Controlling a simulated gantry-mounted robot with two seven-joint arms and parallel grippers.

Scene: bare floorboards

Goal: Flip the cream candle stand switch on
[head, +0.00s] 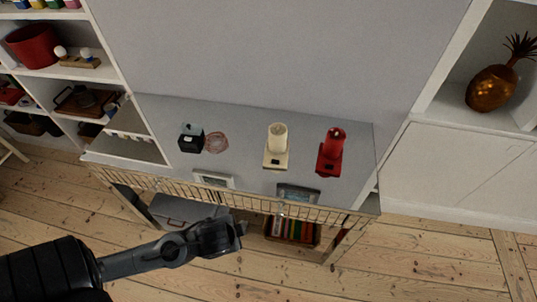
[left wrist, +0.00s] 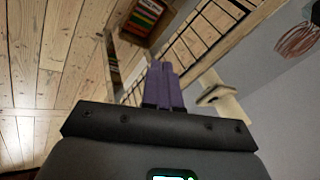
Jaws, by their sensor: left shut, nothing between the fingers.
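The cream candle stand (head: 270,163) stands upright on the grey console top, with a pale candle (head: 278,137) at its back and a small dark switch (head: 274,162) on its front base. Whether the switch is on or off is too small to tell. My left gripper (head: 242,229) is in front of the console, lower and nearer than the stand, and apart from it. In the left wrist view its purple fingers (left wrist: 164,84) are shut with nothing between them. A cream piece (left wrist: 226,104) lies beyond them; I cannot tell what it is. My right gripper is not in view.
A similar red candle stand (head: 328,160) is right of the cream one. A black box (head: 191,140) and a pinkish wire object (head: 215,143) are left. Two frames (head: 213,180) (head: 297,193) stand near the front edge, above a slatted rail (head: 150,183). A book crate (head: 292,231) is below.

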